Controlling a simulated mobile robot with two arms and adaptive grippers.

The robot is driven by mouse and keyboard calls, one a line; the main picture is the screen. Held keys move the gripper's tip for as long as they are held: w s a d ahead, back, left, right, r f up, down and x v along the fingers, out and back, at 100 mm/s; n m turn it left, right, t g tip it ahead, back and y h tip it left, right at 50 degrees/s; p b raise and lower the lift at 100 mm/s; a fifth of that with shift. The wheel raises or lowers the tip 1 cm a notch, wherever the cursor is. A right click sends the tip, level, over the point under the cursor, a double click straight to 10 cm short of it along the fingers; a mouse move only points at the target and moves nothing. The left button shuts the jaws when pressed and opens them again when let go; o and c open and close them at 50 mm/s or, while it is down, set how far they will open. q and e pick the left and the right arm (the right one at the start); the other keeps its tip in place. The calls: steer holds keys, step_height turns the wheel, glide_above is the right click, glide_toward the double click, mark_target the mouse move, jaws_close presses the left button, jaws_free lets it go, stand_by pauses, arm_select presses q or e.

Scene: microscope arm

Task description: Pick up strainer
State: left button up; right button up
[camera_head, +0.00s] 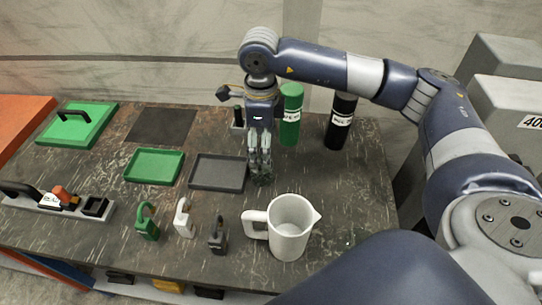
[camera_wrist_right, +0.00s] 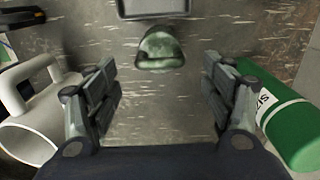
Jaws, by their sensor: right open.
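A small dark, rounded, shiny piece, probably the strainer, lies on the table below my right gripper (camera_head: 260,162). In the right wrist view the strainer (camera_wrist_right: 160,50) is just beyond the gap between the two fingers, near the picture's middle line. In the head view the strainer (camera_head: 263,181) shows only as a dark patch at the fingertips, partly hidden by them. My right gripper points down and is open and empty; it also shows in the right wrist view (camera_wrist_right: 161,74). My left gripper is not in view.
A white pitcher (camera_head: 291,228) stands close in front. A green cylinder (camera_head: 290,116) and a black cylinder (camera_head: 338,124) stand behind. A dark grey tray (camera_head: 217,174) and a green tray (camera_head: 154,166) lie to the left. Small green, white and black handled pieces stand along the front.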

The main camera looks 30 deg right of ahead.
mark_target(262, 170)
steer(key=f, duration=0.3)
steer(key=f+p, duration=0.1)
steer(key=shift+s+a+f, duration=0.2)
steer(key=shift+a, duration=0.15)
steer(key=shift+w+d+f+p, duration=0.15)
steer(key=shift+f+p, duration=0.15)
steer(key=shift+f, duration=0.35)
step_height(262, 170, down, 4)
steer(key=shift+w+r+p, duration=0.15)
steer(key=shift+r+p, duration=0.05)
steer(key=shift+p, duration=0.55)
steer(key=shift+f, duration=0.55)
steer(key=c, duration=1.2)
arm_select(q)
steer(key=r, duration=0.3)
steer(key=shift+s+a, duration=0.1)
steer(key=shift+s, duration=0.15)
arm_select(e)
steer(key=shift+c, duration=0.7)
steer(key=shift+w+r, duration=0.1)
steer(key=shift+r, duration=0.05)
